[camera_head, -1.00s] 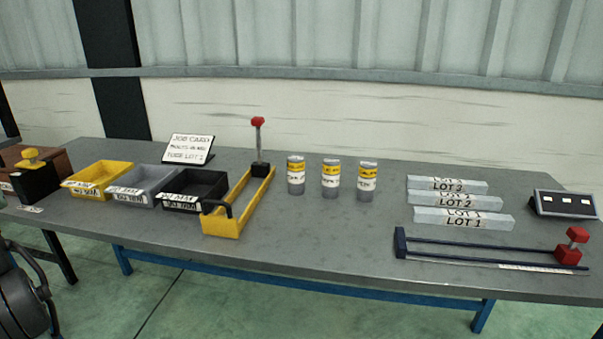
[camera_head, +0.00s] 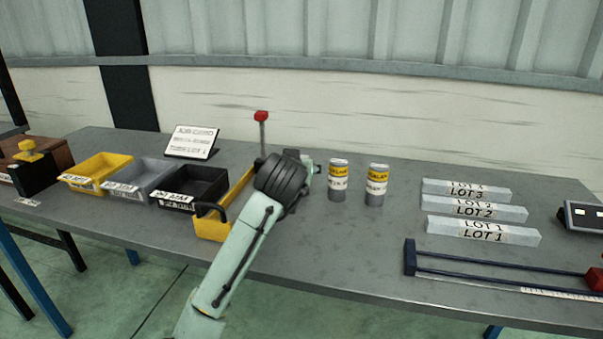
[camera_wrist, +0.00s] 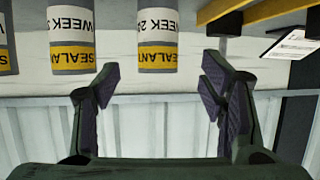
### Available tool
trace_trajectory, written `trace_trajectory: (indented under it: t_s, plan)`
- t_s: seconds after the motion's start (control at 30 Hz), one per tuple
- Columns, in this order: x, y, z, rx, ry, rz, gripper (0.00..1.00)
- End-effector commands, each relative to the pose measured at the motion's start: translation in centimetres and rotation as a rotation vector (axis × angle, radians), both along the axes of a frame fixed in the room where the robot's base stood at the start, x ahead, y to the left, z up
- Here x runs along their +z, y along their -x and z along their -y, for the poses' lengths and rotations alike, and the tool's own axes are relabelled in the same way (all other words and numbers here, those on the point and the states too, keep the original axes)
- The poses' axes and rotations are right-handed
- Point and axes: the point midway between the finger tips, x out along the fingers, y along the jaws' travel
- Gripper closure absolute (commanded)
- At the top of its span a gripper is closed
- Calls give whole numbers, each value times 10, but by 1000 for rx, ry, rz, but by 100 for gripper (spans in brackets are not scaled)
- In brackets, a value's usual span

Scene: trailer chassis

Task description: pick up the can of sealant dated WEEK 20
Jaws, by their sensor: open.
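Three sealant cans, each with a yellow and white label, stand in a row. The wrist view is upside down. There, one can (camera_wrist: 157,38) lies ahead of the gap between my fingers; its label reads "WEEK 2" with an unclear last digit. A middle can (camera_wrist: 72,38) reads "WEEK", its number not legible. A third can (camera_wrist: 5,40) is cut off at the left edge. In the head view two cans show, one (camera_head: 338,180) and another (camera_head: 376,182); my arm hides the third. My gripper (camera_wrist: 158,88) is open and empty, not around any can.
A yellow tote (camera_head: 212,226) with a dark handle and a red-knobbed post (camera_head: 262,130) stand close to my arm. Bins and a job card (camera_head: 192,141) are left. Lot bars (camera_head: 466,190) and a blue-railed fixture (camera_head: 480,275) lie right. Bench between cans and bars is clear.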

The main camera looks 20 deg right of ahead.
Motion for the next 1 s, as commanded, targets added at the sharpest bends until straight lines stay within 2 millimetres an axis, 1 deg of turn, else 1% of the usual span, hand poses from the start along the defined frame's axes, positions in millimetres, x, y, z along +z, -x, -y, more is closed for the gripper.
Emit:
trace_trajectory:
  t_s: [0.03,0.1,0.27,0.5,0.6,0.87,1.0]
  plan:
    - [-1,-6,3,1,-1,-2,36]
    - [-4,-12,6,0,0,0,36]
    - [-7,-21,11,0,0,1,36]
    - [-19,-51,26,1,0,2,36]
    - [-23,-58,30,0,-1,4,36]
    - [-26,-60,31,0,1,4,36]
    - [-26,-60,31,0,1,4,45]
